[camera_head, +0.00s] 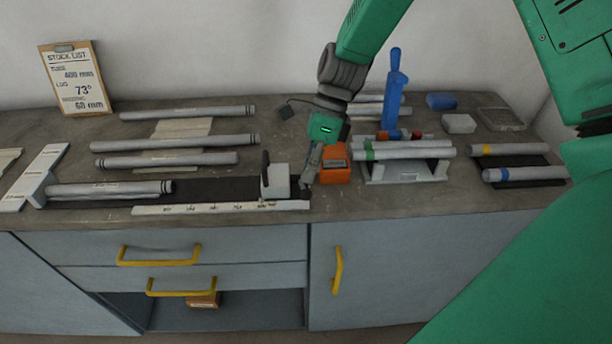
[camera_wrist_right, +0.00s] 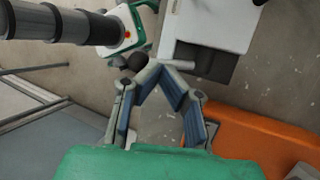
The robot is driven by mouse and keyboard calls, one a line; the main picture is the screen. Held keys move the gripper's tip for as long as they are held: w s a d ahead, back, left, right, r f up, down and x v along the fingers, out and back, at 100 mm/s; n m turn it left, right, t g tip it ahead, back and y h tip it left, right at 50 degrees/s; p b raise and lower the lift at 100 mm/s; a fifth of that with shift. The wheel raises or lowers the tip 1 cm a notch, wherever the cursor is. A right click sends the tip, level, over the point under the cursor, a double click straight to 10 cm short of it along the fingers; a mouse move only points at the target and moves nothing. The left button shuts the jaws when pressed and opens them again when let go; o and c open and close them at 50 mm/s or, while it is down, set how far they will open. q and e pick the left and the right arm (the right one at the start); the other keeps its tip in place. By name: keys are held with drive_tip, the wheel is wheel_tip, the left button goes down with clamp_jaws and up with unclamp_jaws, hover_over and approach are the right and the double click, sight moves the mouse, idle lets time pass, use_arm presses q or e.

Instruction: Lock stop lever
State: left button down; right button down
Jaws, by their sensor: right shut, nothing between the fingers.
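The white stop block (camera_head: 275,182) stands at the right end of the ruled rail, with a dark upright lever (camera_head: 266,168) on its left side. My right gripper (camera_head: 308,178) is just right of the block, pointing down, shut and empty. In the right wrist view the fingertips (camera_wrist_right: 158,68) meet beside a dark rounded knob; I cannot tell whether they touch it. A white block with a dark part, likely the stop (camera_wrist_right: 215,25), lies beyond the fingers. My left gripper is not in view.
An orange box (camera_head: 336,163) stands close to the right of my right gripper. Grey tubes (camera_head: 110,188) lie on the left of the bench. More tubes rest on a white stand (camera_head: 405,171) at right. The white scale strip (camera_head: 220,208) runs along the front.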

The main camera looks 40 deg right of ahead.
sight(301, 187)
drive_tip(key=shift+s+a+f, duration=0.1)
drive_tip(key=shift+a+f, duration=0.05)
drive_tip(key=shift+f, duration=0.5)
drive_tip(key=shift+r, duration=0.1)
drive_tip(key=shift+a, duration=0.1)
drive_tip(key=shift+s+a+f+p, duration=0.15)
drive_tip(key=shift+f+p, duration=0.15)
drive_tip(key=shift+p, duration=0.25)
drive_tip(key=shift+s+f, duration=0.1)
drive_tip(key=shift+f, duration=0.35)
drive_tip(key=shift+a, duration=0.1)
